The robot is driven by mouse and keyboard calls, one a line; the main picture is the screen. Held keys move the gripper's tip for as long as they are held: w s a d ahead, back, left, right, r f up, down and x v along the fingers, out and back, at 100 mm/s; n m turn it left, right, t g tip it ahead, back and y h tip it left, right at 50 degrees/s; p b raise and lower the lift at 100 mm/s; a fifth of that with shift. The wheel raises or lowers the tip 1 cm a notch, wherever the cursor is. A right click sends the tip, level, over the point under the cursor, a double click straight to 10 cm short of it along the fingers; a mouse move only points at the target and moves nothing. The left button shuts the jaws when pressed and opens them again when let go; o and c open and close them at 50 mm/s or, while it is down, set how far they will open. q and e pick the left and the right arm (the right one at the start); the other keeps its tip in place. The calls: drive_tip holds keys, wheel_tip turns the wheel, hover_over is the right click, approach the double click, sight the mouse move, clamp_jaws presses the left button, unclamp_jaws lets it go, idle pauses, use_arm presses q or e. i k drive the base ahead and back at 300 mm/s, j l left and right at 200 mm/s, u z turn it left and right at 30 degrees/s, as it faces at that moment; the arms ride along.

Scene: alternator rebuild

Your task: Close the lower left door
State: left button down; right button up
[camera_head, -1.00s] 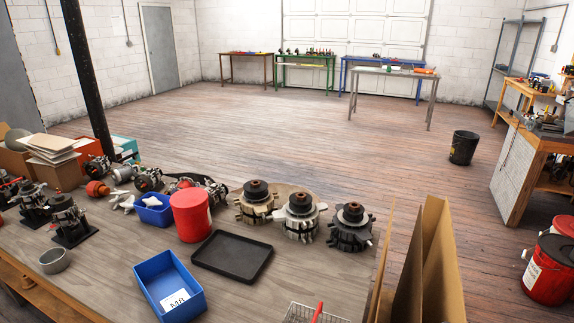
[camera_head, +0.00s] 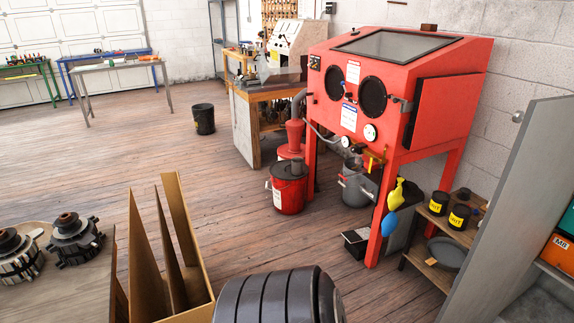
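A tall grey panel (camera_head: 512,215) stands at the right edge of the head view and looks like a cabinet door swung open. Beside it, part of the cabinet interior shows, with an orange box (camera_head: 562,258) on a shelf. The frame cuts off the rest of the cabinet, so I cannot tell whether this is its lower left door. Neither of my grippers is in view.
A red blasting cabinet (camera_head: 395,62) stands at the wall. A small wooden shelf (camera_head: 430,272) with black tins stands left of the grey panel. The floor (camera_head: 150,150) is open left of centre.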

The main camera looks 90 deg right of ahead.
sight(536, 184)
drive_tip(key=z, duration=2.45)
